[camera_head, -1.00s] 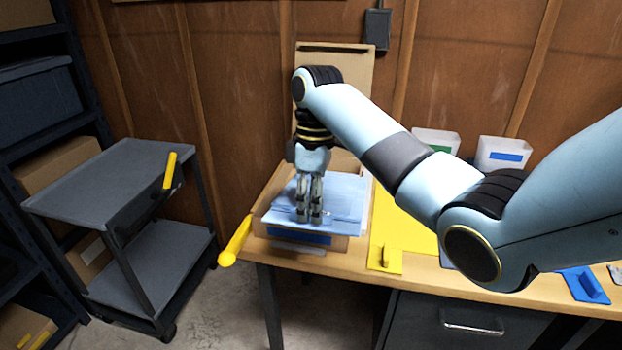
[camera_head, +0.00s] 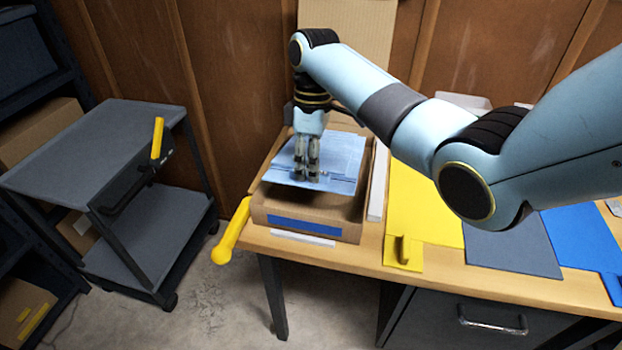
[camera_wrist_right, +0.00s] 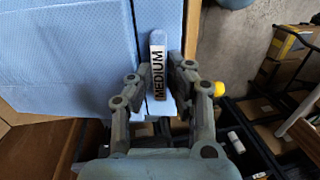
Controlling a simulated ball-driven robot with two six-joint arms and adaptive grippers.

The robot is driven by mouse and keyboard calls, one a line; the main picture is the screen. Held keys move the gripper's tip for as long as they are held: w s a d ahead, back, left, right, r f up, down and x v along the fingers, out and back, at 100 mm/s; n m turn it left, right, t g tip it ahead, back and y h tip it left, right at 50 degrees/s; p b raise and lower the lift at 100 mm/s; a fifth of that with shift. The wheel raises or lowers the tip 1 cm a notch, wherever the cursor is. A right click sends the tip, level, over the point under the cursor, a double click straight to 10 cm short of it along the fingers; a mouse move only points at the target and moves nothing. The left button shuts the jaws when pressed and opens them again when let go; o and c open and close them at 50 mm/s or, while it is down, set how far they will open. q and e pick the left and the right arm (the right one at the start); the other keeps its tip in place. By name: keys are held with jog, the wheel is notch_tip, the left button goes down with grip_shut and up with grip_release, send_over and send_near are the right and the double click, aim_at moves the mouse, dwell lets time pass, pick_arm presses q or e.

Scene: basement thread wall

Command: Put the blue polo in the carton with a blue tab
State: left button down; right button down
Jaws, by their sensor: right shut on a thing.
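The blue polo (camera_head: 342,150) is a flat, folded light-blue garment. It lies over the open top of the cardboard carton (camera_head: 345,215), which has a blue tab (camera_head: 290,222) on its front wall. My right gripper (camera_head: 307,178) points down and is shut on the polo's near edge. In the right wrist view the polo (camera_wrist_right: 65,50) fills the upper left, and the fingers of my right gripper (camera_wrist_right: 158,95) close around a tag reading MEDIUM. I cannot tell whether the polo touches the carton's walls. The polo hides the carton's inside. My left gripper is not in view.
A yellow mat (camera_head: 425,205), a grey mat (camera_head: 512,240) and a blue mat (camera_head: 588,240) lie right of the carton. A yellow handle (camera_head: 232,230) sticks out at the table's left edge. A grey cart (camera_head: 95,150) stands left, apart from the table.

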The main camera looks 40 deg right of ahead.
notch_tip(320, 180, down, 3)
jog(key=shift+s+a+f, duration=0.1)
jog(key=shift+f, duration=0.3)
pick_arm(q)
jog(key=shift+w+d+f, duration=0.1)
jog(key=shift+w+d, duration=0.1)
pick_arm(e)
jog(key=c, duration=1.3)
grip_release()
jog(key=shift+o, duration=0.2)
pick_arm(q)
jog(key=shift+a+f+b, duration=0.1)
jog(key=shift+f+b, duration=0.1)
jog(key=shift+b, duration=0.1)
pick_arm(e)
notch_tip(320, 180, up, 12)
jog(key=w+d, duration=0.1)
jog(key=shift+w+d, duration=0.15)
jog(key=shift+d, duration=0.15)
